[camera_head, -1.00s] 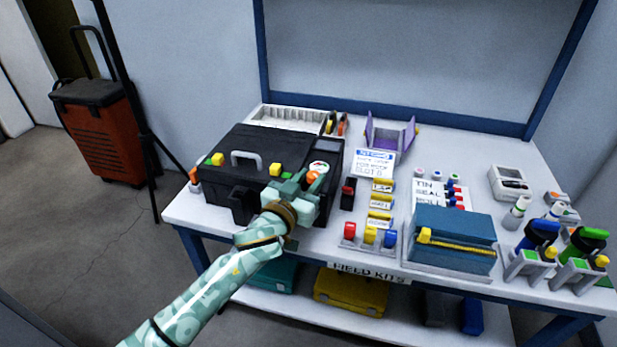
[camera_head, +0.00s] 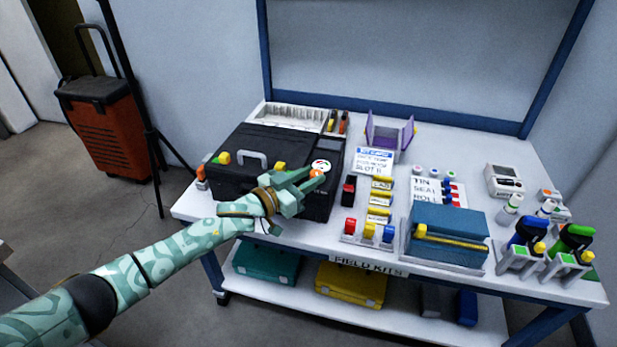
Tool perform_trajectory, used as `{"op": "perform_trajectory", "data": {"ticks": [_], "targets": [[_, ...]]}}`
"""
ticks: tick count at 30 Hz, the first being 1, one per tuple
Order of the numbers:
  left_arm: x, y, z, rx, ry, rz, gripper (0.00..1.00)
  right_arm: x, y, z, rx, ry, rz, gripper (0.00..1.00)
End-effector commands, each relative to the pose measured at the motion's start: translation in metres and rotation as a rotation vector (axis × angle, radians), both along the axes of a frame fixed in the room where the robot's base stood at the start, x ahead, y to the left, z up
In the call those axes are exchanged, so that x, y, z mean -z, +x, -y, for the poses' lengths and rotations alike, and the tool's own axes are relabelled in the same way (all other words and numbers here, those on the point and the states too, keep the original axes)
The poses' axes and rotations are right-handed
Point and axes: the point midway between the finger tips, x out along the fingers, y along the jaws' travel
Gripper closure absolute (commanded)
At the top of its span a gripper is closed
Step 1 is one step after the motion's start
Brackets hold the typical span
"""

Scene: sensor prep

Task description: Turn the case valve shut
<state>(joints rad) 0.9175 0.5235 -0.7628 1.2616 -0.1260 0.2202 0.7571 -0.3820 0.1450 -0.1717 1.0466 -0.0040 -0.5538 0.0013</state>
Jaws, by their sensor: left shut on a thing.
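The black case (camera_head: 298,148) stands at the left end of the bench, lid shut, with a grey handle (camera_head: 252,158) on top. A small round gauge (camera_head: 322,165) with a white face sits at its right front corner. The orange valve knob (camera_head: 317,173) is just in front of the gauge. My left gripper (camera_head: 311,179) reaches over the case's front right corner, its fingers shut on the orange valve knob and hiding part of it. The knob's exact turn cannot be told. My right gripper is not in view.
A blue box (camera_head: 448,236), labelled yellow pieces (camera_head: 381,198) and bottles in racks (camera_head: 528,262) fill the bench to the right. A red trolley case (camera_head: 108,135) stands on the floor at left.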

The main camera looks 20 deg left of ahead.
Motion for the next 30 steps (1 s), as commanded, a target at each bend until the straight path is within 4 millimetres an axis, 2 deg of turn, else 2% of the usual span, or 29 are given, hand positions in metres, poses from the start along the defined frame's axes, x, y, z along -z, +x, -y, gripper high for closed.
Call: {"op": "perform_trajectory", "data": {"ticks": [6, 7, 9, 20, 22, 25, 30], "targets": [[0.0, 0.0, -0.001, -0.002, 0.002, 0.0, 0.94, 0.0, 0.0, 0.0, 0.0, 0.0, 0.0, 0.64], [0.0, 0.0, -0.001, -0.002, 0.002, 0.0, 0.63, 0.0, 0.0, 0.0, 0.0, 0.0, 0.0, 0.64], [0.0, 0.0, -0.001, -0.002, 0.002, 0.0, 0.5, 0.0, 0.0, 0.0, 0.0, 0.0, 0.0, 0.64], [-0.001, -0.004, -0.003, -0.002, 0.001, 0.0, 0.5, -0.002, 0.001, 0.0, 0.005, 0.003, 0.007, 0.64], [-0.003, -0.01, -0.007, -0.002, 0.002, 0.001, 0.5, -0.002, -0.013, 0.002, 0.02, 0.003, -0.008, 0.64], [-0.005, -0.025, -0.016, -0.003, 0.002, 0.001, 0.5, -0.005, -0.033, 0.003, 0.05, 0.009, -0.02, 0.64], [-0.009, -0.066, -0.043, -0.003, 0.002, 0.002, 0.5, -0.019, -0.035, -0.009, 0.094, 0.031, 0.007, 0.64]]}}
